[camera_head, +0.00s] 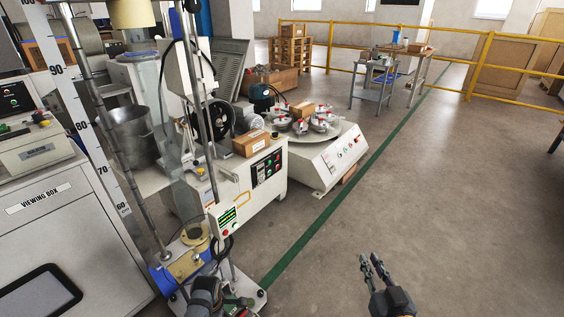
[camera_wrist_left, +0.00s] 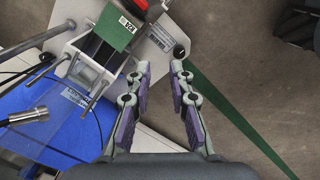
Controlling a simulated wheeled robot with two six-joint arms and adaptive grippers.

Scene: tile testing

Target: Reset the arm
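My right gripper (camera_head: 371,258) is in the lower right of the head view, over bare floor. Its two fingers point up the picture and stand apart, with nothing between them. My left gripper (camera_wrist_left: 162,66) shows in the left wrist view with its fingers apart and nothing between them. In the head view my left arm (camera_head: 205,295) is at the bottom edge, close to the base of the tall testing machine (camera_head: 187,262). The left fingertips are hard to make out there.
A machine with a blue base (camera_wrist_left: 50,125) and a green label (camera_wrist_left: 116,28) lies beside and beyond the left fingers. A white bench machine (camera_head: 265,172) and a round-table machine (camera_head: 325,155) stand beyond. A yellow railing (camera_head: 400,48) crosses the back.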

